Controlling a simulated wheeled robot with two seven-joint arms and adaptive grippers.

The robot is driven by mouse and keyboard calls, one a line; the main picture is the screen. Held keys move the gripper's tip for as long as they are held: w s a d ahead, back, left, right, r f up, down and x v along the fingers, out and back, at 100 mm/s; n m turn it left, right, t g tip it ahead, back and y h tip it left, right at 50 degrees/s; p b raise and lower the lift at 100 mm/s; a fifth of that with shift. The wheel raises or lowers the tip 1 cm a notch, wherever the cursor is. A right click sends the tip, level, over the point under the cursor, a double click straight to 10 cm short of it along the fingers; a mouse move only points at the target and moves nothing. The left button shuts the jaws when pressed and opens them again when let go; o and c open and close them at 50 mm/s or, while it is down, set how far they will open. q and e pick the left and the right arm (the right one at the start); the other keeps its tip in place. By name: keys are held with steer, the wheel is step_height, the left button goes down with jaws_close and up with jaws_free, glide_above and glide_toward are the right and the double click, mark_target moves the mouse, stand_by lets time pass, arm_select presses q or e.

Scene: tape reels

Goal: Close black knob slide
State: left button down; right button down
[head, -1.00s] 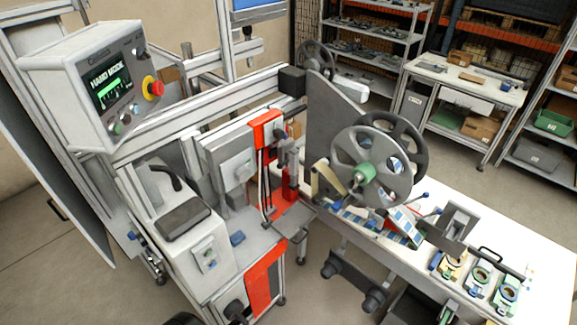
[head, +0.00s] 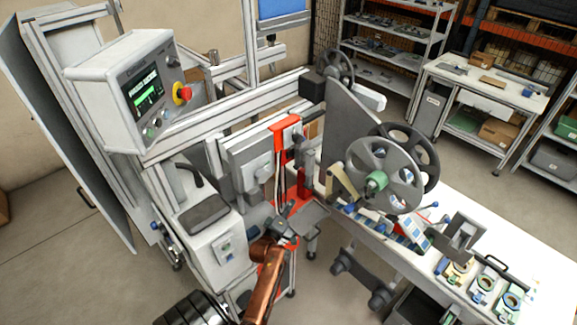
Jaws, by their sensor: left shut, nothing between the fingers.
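My left gripper (head: 287,231) is shut and empty. It is at the front of the machine, near the grey tray plate (head: 306,213) below the red bracket (head: 287,128). I cannot tell whether it touches the machine. My copper-coloured arm hides part of the lower cabinet and its red panel. No slide with a black knob can be picked out with certainty. A dark bar with round black ends (head: 379,299) sits low beside the bench, apart from the gripper.
A control box (head: 135,90) with a red button is at the upper left. Grey reels (head: 390,175) stand on the right above a white bench (head: 540,265) holding small fixtures.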

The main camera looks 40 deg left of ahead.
mark_target(304, 166)
arm_select(q)
steer(key=a+r+n+t+y, duration=0.15)
steer(key=a+r+n, duration=0.25)
steer(key=r, duration=0.5)
steer(key=w+a+r+y+p, duration=0.1)
steer(key=w+a, duration=0.4)
steer(key=w, duration=0.3)
steer(key=shift+d, duration=0.1)
